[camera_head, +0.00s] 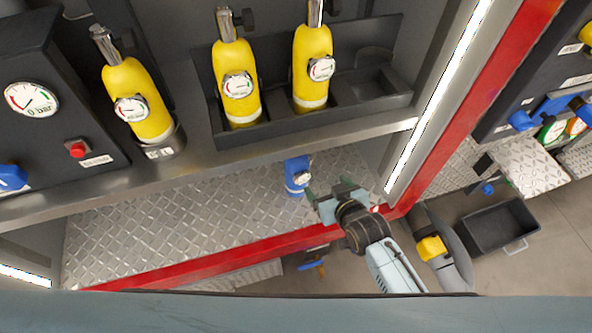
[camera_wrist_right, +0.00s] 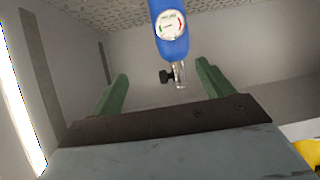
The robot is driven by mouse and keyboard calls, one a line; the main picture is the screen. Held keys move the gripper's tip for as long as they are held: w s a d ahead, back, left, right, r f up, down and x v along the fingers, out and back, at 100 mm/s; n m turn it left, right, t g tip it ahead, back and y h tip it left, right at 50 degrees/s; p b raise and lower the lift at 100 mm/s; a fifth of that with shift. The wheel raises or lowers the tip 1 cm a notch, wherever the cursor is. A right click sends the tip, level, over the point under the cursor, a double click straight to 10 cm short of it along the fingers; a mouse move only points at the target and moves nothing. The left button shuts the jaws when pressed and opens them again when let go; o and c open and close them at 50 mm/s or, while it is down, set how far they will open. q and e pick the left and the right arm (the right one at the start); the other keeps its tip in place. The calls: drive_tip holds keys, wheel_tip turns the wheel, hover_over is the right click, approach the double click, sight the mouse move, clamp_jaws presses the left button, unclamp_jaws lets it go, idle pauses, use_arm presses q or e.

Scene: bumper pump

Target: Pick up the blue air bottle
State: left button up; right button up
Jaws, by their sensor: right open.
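The blue air bottle (camera_head: 297,176) with a round gauge stands on the metal tread-plate floor of the compartment, below the shelf edge. In the right wrist view, the blue bottle (camera_wrist_right: 171,35) hangs into the picture from the top, its silver valve and black knob pointing down between the fingers. My right gripper (camera_head: 325,196) is open, just right of the bottle in the head view. In the right wrist view its two green fingers (camera_wrist_right: 158,88) are spread and empty, with the valve in the gap. The bottle's upper end is partly hidden in the head view. My left gripper is not in view.
Several yellow bottles (camera_head: 236,85) with gauges stand on the shelf above. The shelf's grey front edge (camera_head: 215,160) overhangs the compartment. A red frame post (camera_head: 470,110) is at the right, and a dark crate (camera_head: 500,228) sits on the floor beyond. The tread plate (camera_head: 170,225) at left is clear.

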wheel_tip(320, 180, up, 6)
drive_tip(key=w+a+t, duration=0.1)
drive_tip(key=w+a, duration=0.1)
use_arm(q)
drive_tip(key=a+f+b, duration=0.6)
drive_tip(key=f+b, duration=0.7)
use_arm(e)
drive_tip(key=y, duration=0.1)
hover_over(304, 160)
wheel_tip(304, 160, down, 4)
drive_tip(key=shift+f, duration=0.1)
drive_tip(key=shift+b+x, duration=0.9)
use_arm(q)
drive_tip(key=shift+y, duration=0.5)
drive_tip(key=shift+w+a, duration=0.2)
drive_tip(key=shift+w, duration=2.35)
use_arm(e)
drive_tip(key=shift+w, duration=0.25)
